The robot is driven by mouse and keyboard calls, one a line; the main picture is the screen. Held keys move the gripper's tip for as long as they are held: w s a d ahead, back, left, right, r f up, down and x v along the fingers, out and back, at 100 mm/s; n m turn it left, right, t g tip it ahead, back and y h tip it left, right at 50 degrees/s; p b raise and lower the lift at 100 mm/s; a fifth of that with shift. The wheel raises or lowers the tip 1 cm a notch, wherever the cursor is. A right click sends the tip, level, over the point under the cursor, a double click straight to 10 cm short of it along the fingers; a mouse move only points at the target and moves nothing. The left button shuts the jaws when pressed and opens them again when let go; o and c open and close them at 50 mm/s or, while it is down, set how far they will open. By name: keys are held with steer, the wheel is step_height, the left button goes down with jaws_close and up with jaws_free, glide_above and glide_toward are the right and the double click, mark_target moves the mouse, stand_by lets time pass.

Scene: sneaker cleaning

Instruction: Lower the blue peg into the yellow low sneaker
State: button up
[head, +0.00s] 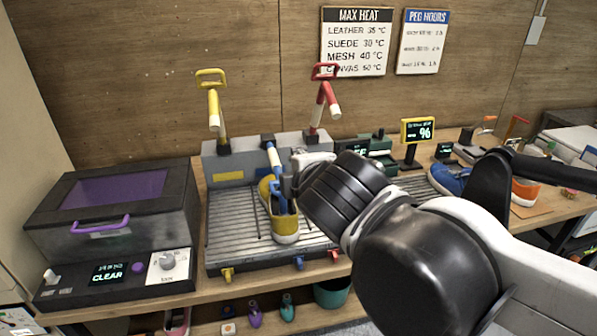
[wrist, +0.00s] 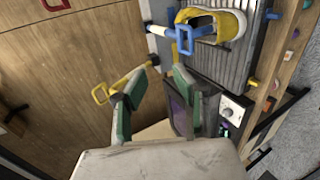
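The yellow low sneaker (head: 285,227) lies on the ribbed grey rack, white toe toward the front. It also shows at the top of the wrist view (wrist: 232,27). The blue peg (head: 273,157) slants down from the rack's back to the sneaker's opening. In the wrist view the blue peg (wrist: 170,33) has a white section and a square blue handle over the sneaker's heel end. I cannot tell how deep its end sits. My gripper (wrist: 163,68) is open and empty, its green-padded fingers apart from the peg handle. In the head view my wrist partly hides the area right of the sneaker.
A yellow peg (head: 213,105) and a red peg (head: 326,95) stand raised at the rack's back. A dark box with a purple window (head: 115,188) stands left. A blue sneaker (head: 448,180) and an orange one (head: 524,192) are right. The rack's left part is clear.

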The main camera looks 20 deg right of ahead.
steer(key=shift+s+a+r, duration=0.1)
steer(key=shift+s+r, duration=0.15)
steer(key=shift+s, duration=0.3)
steer(key=s+f+m+g+y, duration=0.2)
steer(key=s+f+m+g, duration=0.3)
steer(key=f+m, duration=0.6)
steer(key=s+m, duration=0.2)
steer(key=m, duration=0.3)
steer(key=shift+d+f+g, duration=0.25)
steer(key=shift+f+g, duration=0.05)
step_height(320, 180, down, 18)
steer(key=b, duration=1.7)
steer(key=shift+r, duration=0.25)
